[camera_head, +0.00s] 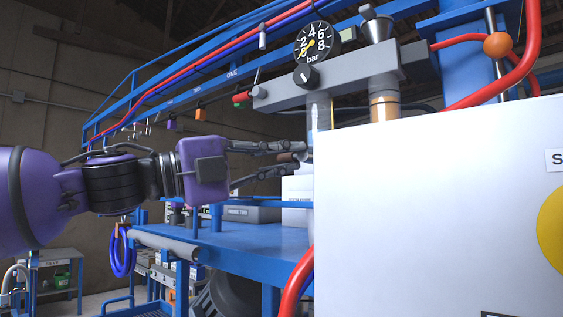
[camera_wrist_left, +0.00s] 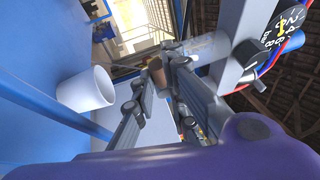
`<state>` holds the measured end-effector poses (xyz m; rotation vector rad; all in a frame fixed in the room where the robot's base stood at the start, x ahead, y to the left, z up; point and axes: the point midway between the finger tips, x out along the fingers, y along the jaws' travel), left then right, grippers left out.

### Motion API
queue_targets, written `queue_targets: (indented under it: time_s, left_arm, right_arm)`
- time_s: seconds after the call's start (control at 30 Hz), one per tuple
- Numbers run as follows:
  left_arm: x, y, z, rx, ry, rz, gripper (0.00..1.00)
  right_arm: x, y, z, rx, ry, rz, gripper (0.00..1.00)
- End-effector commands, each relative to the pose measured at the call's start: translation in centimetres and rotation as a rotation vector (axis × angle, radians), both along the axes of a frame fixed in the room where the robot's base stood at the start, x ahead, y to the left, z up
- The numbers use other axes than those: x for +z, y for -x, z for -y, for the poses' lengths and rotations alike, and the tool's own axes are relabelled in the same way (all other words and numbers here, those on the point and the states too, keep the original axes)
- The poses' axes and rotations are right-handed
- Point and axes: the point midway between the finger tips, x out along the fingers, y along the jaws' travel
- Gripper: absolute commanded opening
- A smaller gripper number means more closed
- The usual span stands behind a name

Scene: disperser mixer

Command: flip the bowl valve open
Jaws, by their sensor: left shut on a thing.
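The air unit is a grey block (camera_head: 335,89) with a round bar gauge (camera_head: 313,42) on top. A clear bowl (camera_head: 319,112) and a second bowl with amber content (camera_head: 385,106) hang below it. My left gripper (camera_head: 303,154) is level with the clear bowl's lower end. It is shut on a small brownish piece (camera_head: 286,157), likely the bowl valve's lever. In the left wrist view this piece (camera_wrist_left: 157,73) sits between the fingertips (camera_wrist_left: 166,75), near a pale cylinder (camera_wrist_left: 205,47). The fingers and the white panel hide most of the valve, so its position cannot be told.
A large white panel (camera_head: 430,210) stands close on the right of the gripper. A blue table (camera_head: 240,240) lies below, with a grey box (camera_head: 250,213) on it. The left wrist view shows a white cup (camera_wrist_left: 87,90). Red hoses (camera_head: 500,88) run on the right.

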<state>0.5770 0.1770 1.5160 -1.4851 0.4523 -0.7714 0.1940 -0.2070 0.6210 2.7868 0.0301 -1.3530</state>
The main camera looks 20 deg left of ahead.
Motion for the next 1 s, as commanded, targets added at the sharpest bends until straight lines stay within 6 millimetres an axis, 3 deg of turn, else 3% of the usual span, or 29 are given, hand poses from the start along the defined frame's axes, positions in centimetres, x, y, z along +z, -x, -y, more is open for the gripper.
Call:
queue_targets:
  time_s: [0.1, 0.13, 0.27, 0.73, 1.0]
  left_arm:
    - [0.0, 0.0, 0.0, 0.000, 0.001, -0.003, 0.00]
    - [0.0, 0.0, 0.0, 0.000, 0.001, -0.004, 0.16]
    - [-0.1, 0.0, 0.0, -0.001, -0.001, -0.002, 0.31]
    - [0.0, 0.0, 0.0, 0.000, -0.006, 0.000, 0.31]
    - [1.2, 0.1, 0.0, 0.004, -0.185, 0.069, 0.31]
  right_arm:
    - [0.3, -0.3, 0.0, 0.000, 0.000, 0.009, 0.30]
    - [0.4, -0.3, 0.0, 0.000, 0.000, 0.010, 0.30]
    - [0.4, -0.3, 0.0, -0.001, 0.000, 0.010, 0.30]
    - [0.0, 0.1, 0.1, -0.004, 0.000, 0.000, 0.30]
    - [1.9, -1.1, 0.0, -0.003, -0.001, 0.028, 0.30]
